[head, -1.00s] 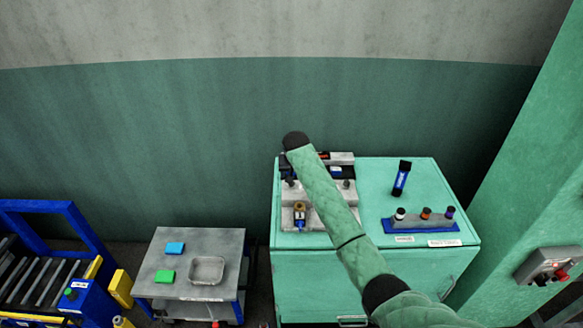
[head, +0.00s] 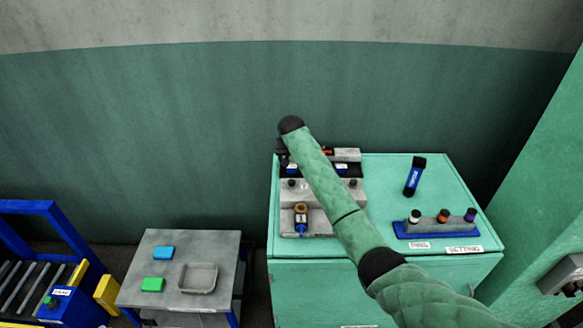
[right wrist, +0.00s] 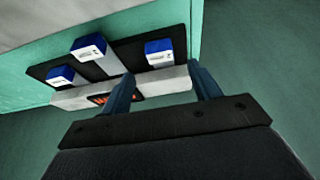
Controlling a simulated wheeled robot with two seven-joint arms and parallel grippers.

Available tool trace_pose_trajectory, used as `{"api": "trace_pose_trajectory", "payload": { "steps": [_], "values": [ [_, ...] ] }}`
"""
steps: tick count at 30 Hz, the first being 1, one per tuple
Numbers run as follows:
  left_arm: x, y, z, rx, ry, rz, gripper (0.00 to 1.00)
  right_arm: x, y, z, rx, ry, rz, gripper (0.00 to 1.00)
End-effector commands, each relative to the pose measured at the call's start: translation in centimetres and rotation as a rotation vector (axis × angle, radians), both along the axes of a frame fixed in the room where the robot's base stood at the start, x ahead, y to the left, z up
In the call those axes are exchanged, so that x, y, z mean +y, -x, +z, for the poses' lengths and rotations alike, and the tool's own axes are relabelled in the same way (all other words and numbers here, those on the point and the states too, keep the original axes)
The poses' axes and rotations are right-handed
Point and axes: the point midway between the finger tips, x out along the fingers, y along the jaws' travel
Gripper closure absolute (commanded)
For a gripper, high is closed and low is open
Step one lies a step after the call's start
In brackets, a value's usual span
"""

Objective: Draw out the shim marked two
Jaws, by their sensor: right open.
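Three blue shims with white labels show in the right wrist view: a left one (right wrist: 60,76), a middle one (right wrist: 88,47) and a right one (right wrist: 158,52). Their label marks are too small to read, so I cannot tell which is marked two. Two blue pieces also show in the head view, a left one (head: 292,168) and a right one (head: 341,168), on the press. My right gripper (right wrist: 160,72) is open and empty, its fingers apart over the press's grey bar, near the right shim. In the head view my right arm hides part of the press. My left gripper is out of view.
The green cabinet (head: 430,180) also holds a blue-based rack (head: 430,234) of capped pieces and a dark blue cylinder (head: 414,177). A cart at left carries a blue block (head: 163,252), a green block (head: 152,284) and a tray (head: 198,278). A green wall rises behind.

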Motion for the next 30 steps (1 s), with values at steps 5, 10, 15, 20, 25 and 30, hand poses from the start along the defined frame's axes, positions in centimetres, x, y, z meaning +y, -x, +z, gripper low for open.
{"api": "trace_pose_trajectory", "payload": {
  "steps": [5, 10, 15, 20, 25, 30],
  "values": [
    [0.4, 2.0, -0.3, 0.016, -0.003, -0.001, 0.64, 0.0, -0.9, -2.0, 0.003, 0.002, -0.001, 0.38],
    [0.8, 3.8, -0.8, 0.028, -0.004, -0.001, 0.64, 0.0, -1.8, -4.2, 0.003, 0.002, 0.0, 0.38],
    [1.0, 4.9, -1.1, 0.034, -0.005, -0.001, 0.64, 0.1, -2.3, -5.6, 0.001, 0.0, 0.001, 0.38],
    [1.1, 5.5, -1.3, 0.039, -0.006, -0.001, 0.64, 0.0, -2.5, -6.2, 0.001, 0.0, 0.001, 0.38],
    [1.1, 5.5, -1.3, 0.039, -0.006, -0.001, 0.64, 0.0, -2.5, -6.3, 0.001, 0.0, 0.001, 0.38],
    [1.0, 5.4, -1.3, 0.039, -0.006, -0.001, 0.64, 0.0, -2.5, -6.3, 0.001, 0.0, 0.001, 0.54]
  ]
}}
